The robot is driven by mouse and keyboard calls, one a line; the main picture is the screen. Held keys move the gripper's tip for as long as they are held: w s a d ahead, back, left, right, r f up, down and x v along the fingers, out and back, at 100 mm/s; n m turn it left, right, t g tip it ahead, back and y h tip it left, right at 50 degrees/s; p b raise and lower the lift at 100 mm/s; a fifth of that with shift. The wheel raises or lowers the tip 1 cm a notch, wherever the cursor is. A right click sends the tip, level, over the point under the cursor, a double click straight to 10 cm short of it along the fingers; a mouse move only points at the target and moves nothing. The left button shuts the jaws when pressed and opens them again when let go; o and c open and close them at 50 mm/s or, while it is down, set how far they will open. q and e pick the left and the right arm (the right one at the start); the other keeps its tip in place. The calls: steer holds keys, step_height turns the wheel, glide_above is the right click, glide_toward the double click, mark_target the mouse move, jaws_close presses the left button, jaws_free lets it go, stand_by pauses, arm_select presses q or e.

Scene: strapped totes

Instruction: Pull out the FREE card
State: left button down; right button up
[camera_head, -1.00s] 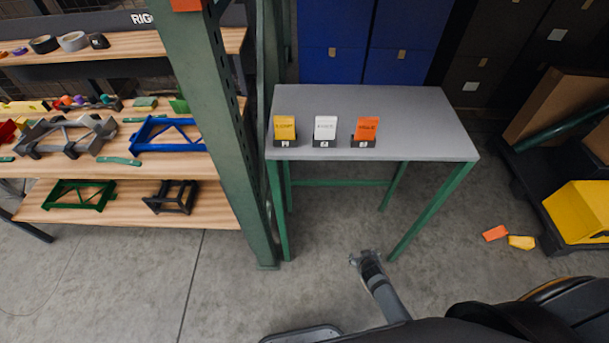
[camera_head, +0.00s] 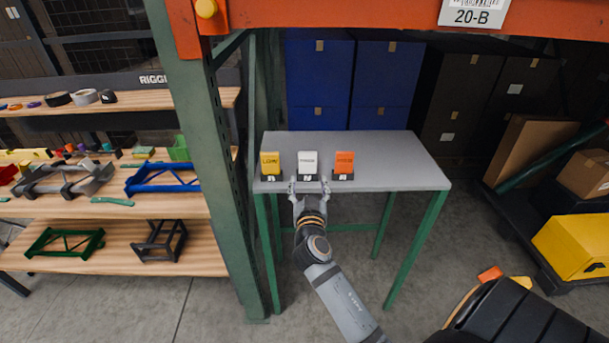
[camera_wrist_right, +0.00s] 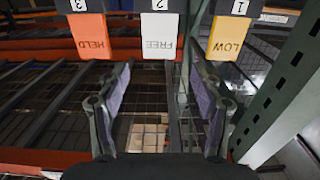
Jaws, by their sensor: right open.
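The white FREE card (camera_head: 308,161) stands in a small dark holder marked 2 near the front edge of the grey table (camera_head: 390,150). In the right wrist view the white card (camera_wrist_right: 159,37) appears upside down with the word FREE on it. A yellow LOW card (camera_head: 270,162) stands to its left in holder 1, and an orange HELD card (camera_head: 344,162) to its right in holder 3. My right gripper (camera_head: 309,186) is open and empty at the table's front edge, in line with the white card. In the right wrist view its fingers (camera_wrist_right: 160,68) are spread apart, and the card lies beyond their tips. My left gripper is not in view.
A green rack post (camera_head: 205,150) stands left of the table, with wooden shelves (camera_head: 100,235) of parts beyond it. An orange beam (camera_head: 340,14) crosses above. Blue boxes (camera_head: 380,85) stand behind the table. A yellow bin (camera_head: 575,245) is at the right.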

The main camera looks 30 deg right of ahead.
mark_target(307, 160)
steer(key=x, duration=0.3)
steer(key=p+x, duration=0.1)
steer(key=x, duration=0.1)
steer(key=shift+w+d+r, duration=0.2)
steer(key=shift+w+d, duration=0.1)
steer(key=x, duration=0.1)
steer(key=b+x, duration=0.1)
steer(key=x, duration=0.1)
steer(key=b+x, duration=0.1)
steer(key=x, duration=0.1)
steer(key=shift+f, duration=0.25)
steer(key=shift+w+d+r+b, duration=0.1)
steer(key=shift+w+d+b, duration=0.25)
steer(key=shift+w+b, duration=0.1)
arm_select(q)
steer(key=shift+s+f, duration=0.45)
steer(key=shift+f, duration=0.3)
